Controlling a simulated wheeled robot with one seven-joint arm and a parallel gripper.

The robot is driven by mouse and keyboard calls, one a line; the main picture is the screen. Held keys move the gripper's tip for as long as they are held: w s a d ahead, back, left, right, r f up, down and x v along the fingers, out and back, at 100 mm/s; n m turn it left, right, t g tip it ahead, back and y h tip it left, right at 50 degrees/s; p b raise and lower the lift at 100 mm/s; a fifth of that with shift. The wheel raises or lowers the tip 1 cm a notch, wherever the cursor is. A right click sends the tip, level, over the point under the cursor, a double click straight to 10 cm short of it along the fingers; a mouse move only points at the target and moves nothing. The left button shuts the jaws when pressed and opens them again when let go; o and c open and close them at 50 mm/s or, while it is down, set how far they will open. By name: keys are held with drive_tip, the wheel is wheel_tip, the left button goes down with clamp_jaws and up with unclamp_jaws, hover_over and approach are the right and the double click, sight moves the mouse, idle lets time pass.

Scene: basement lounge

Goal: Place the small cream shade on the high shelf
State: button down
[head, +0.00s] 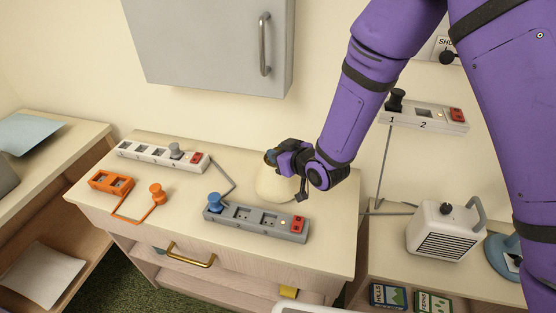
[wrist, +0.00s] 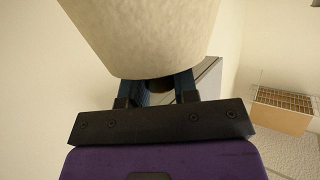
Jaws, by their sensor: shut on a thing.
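The small cream shade (head: 272,187) shows in the head view below and behind my gripper, over the back right part of the wooden cabinet top. My gripper (head: 274,159) is shut on it at the shade's upper part. I cannot tell in the head view whether its lower rim touches the top. In the wrist view the shade (wrist: 145,35) fills the upper middle, between the blue fingers of my gripper (wrist: 158,88), and hides their tips. I cannot make out for certain which thing is the high shelf.
A grey wall cabinet (head: 205,45) hangs above the wooden top (head: 150,205). A white power strip (head: 150,153), an orange socket (head: 110,182) with its plug (head: 157,192), and a grey strip (head: 255,222) lie on it. A white heater (head: 445,230) stands right. A wire rack (wrist: 287,99) shows in the wrist view.

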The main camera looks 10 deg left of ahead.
drive_tip(key=shift+f, duration=1.4)
drive_tip(key=c, duration=0.9)
unclamp_jaws()
drive_tip(key=shift+s+d+r, duration=0.15)
drive_tip(key=shift+d+r, duration=0.05)
drive_tip(key=shift+r, duration=0.1)
drive_tip(key=v, duration=1.1)
drive_tip(key=shift+s+d+r, duration=0.1)
drive_tip(key=shift+s, duration=0.05)
